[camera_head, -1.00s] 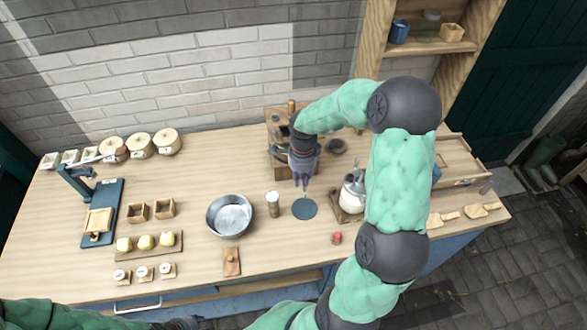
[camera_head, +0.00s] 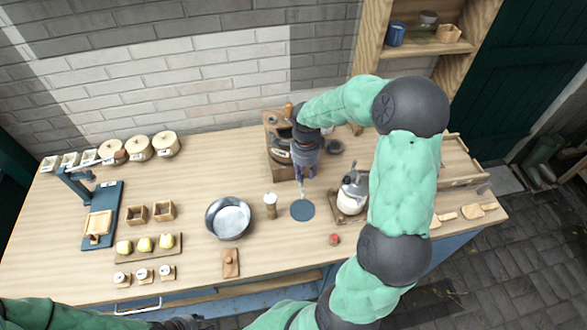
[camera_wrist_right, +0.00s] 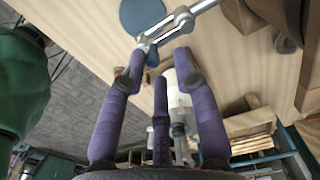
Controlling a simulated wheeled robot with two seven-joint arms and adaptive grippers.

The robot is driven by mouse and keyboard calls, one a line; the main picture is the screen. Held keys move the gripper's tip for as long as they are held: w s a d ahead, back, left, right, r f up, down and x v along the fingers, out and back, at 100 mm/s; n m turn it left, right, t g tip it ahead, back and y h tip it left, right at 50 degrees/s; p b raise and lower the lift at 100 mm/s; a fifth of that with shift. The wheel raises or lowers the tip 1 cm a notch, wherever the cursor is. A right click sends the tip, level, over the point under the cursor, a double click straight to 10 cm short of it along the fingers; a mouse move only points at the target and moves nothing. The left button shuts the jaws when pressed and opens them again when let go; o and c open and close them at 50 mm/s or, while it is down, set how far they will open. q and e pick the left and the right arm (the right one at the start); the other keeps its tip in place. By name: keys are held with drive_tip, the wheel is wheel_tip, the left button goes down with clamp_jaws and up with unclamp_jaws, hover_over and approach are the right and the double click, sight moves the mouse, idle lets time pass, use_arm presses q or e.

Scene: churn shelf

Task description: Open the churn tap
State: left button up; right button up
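The wooden churn (camera_head: 279,166) stands at the back of the bench, partly hidden behind my right wrist. My right gripper (camera_head: 302,192) points down in front of it, above a round dark blue mat (camera_head: 303,210). In the right wrist view, the purple fingers of my right gripper (camera_wrist_right: 160,62) are spread apart. A metal tap (camera_wrist_right: 172,24) with a forked lever lies at the fingertips; I cannot tell whether they touch it. The blue mat (camera_wrist_right: 141,14) shows beyond it. My left gripper (camera_head: 185,322) is barely in view at the bottom edge, its fingers unclear.
A metal bowl (camera_head: 229,217) and a small jar (camera_head: 270,205) stand left of the mat. A white jug (camera_head: 352,195) on a wooden stand is close on the right, beside my right arm. A red item (camera_head: 334,239) lies near the front. Bare bench separates these things.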

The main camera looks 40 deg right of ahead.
sight(303, 177)
drive_tip(key=shift+a+r+p, duration=0.15)
drive_tip(key=shift+r+p, duration=0.15)
drive_tip(key=shift+r, duration=0.2)
drive_tip(key=shift+a+r+p, duration=0.15)
drive_tip(key=shift+r+p, duration=0.15)
drive_tip(key=shift+r, duration=0.2)
drive_tip(key=shift+s+r+p, duration=0.15)
drive_tip(key=shift+r+p, duration=0.3)
drive_tip(key=shift+r, duration=0.35)
drive_tip(key=shift+a+r, duration=0.1)
drive_tip(key=shift+r, duration=0.2)
drive_tip(key=shift+f, duration=0.1)
